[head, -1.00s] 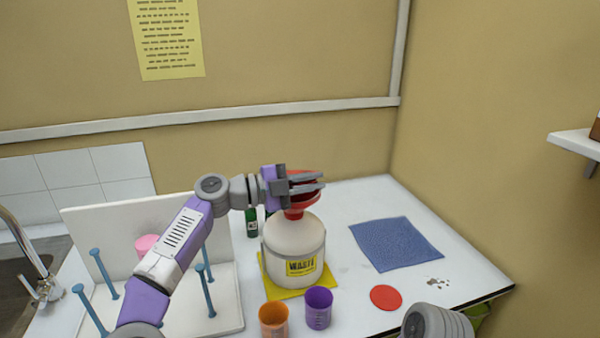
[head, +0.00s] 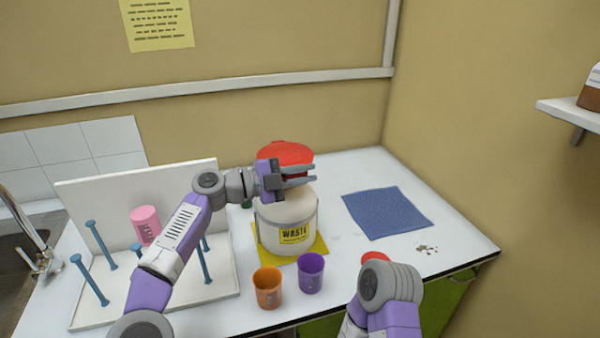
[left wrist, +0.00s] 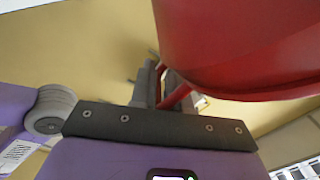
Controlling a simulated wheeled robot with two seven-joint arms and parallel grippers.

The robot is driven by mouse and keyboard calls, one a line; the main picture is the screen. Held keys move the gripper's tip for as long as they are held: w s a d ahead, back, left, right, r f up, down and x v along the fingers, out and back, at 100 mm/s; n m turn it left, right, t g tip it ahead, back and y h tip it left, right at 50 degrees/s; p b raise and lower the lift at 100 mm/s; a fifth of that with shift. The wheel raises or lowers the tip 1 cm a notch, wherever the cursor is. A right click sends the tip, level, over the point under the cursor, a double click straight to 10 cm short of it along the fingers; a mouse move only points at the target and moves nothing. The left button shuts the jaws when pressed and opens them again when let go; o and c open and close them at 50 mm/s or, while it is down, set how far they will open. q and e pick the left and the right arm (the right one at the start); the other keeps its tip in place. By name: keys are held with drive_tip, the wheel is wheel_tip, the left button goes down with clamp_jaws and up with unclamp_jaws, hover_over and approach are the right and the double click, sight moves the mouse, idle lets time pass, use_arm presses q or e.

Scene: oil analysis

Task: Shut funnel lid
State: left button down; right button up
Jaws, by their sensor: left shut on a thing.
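The red funnel (head: 285,152) shows as a bright red round shape above and behind my left gripper, over the white waste jug (head: 290,212). Whether its lid is open or shut cannot be made out. My left gripper (head: 300,175) is at the jug's top, fingers pointing right, and hides the join between funnel and jug. In the left wrist view, the funnel's red curved wall (left wrist: 235,50) fills the upper right. There the left fingers are closed around a thin red part beside that wall. My right forearm shows at the lower right, its gripper out of view.
The jug stands on a yellow mat (head: 318,244). An orange cup (head: 267,290) and a purple cup (head: 310,272) stand in front. A pink cup (head: 146,224) hangs on the white peg rack. A blue cloth (head: 387,213) lies right; a red disc (head: 375,257) is partly hidden.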

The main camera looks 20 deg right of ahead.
use_arm(q)
drive_tip(key=shift+w+f, duration=0.1)
drive_tip(key=shift+f, duration=0.45)
drive_tip(key=c, duration=1.2)
unclamp_jaws()
drive_tip(key=shift+c, duration=0.2)
drive_tip(key=shift+a, duration=0.15)
drive_tip(key=shift+a+r, duration=0.1)
drive_tip(key=shift+a, duration=0.25)
drive_tip(key=a, duration=0.6)
drive_tip(key=shift+a+b, duration=0.35)
drive_tip(key=shift+b, duration=0.1)
